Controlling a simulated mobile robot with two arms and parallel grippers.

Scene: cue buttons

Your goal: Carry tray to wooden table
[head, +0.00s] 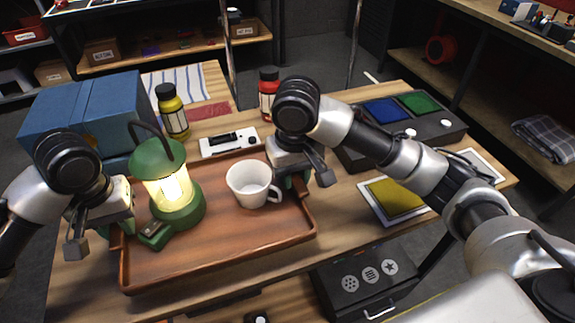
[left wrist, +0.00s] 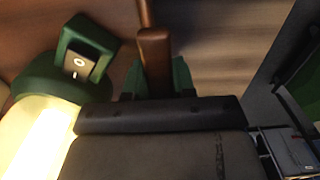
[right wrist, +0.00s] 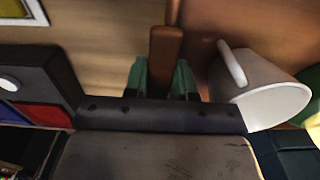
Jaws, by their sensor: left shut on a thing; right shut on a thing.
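The brown wooden tray (head: 222,257) sits at the middle of the wooden table (head: 280,296) in the head view. It bears a lit green lantern (head: 172,180) on its left and a white mug (head: 250,184) near its right side. My left gripper (head: 112,228) is shut on the tray's left rim; the left wrist view shows the rim (left wrist: 154,55) between green fingertips. My right gripper (head: 300,186) is shut on the tray's right rim; the right wrist view shows the rim (right wrist: 165,55) between the fingers, with the mug (right wrist: 262,88) beside it. Whether the tray touches the table is unclear.
A blue box (head: 85,115), a yellow bottle (head: 172,110), a red bottle (head: 268,92) and a white device (head: 229,142) stand behind the tray. A button panel (head: 405,125) and a yellow card (head: 394,196) lie to the right. A dark drawer unit (head: 368,283) is below the front edge.

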